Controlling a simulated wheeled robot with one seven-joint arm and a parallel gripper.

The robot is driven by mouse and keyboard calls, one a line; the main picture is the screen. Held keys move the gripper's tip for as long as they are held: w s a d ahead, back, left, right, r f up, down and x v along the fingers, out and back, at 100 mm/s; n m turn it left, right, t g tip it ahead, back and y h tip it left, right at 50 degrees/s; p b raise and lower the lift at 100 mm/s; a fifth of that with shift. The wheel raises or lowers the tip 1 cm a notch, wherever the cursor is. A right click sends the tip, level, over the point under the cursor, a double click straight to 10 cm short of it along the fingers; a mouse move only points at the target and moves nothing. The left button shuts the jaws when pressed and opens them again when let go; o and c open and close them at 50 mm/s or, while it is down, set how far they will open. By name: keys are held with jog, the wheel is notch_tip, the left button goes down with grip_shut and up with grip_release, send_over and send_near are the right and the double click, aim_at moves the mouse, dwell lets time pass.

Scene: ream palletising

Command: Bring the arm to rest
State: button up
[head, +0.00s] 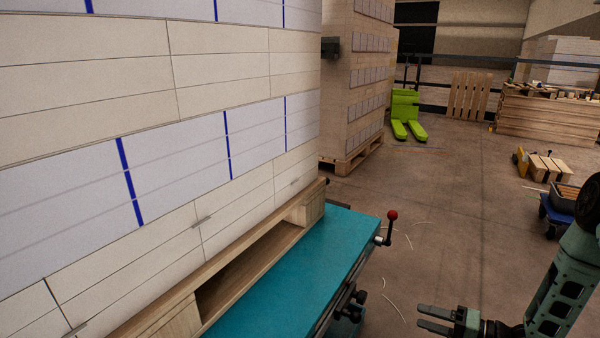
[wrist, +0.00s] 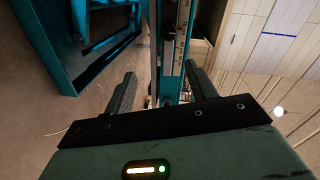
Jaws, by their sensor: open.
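My gripper (head: 434,320) is at the lower right of the head view, at the end of my green arm. Its two dark fingers are apart with nothing between them. The wrist view shows the same open gripper (wrist: 165,90), with a teal frame and a ruler-like strip beyond the fingers. In the head view the gripper is over the concrete floor, right of the teal table and apart from it.
A tall stack of reams (head: 150,150) on a wooden pallet fills the left. A teal lift table (head: 310,260) with a red-knobbed lever (head: 391,216) stands beside it. Further back are a green pallet truck (head: 405,112) and a blue cart (head: 552,212). Floor between is mostly clear.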

jog(key=w+a+r+n+g+h, duration=0.2)
jog(key=w+a+r+n+h, duration=0.35)
jog(key=w+a+r, duration=0.2)
jog(key=s+a+r+n+g+h, duration=0.2)
jog(key=s+a+r+h, duration=0.15)
jog(key=a+r, duration=0.3)
jog(key=s+a+r+n+g+h, duration=0.15)
jog(key=s+r, duration=0.35)
jog(key=s, duration=0.5)
jog(key=s+a+r+n+g+h+p, duration=0.1)
jog(key=s+a+r+n+g, duration=0.2)
jog(key=s, duration=0.7)
jog(key=s+a+r+g+h, duration=0.1)
jog(key=s+a+r, duration=0.1)
jog(key=s+r, duration=0.6)
notch_tip(320, 180, up, 25)
jog(key=s+p, duration=0.1)
jog(key=p, duration=2.6)
jog(key=shift+p, duration=0.4)
jog(key=shift+s, duration=0.1)
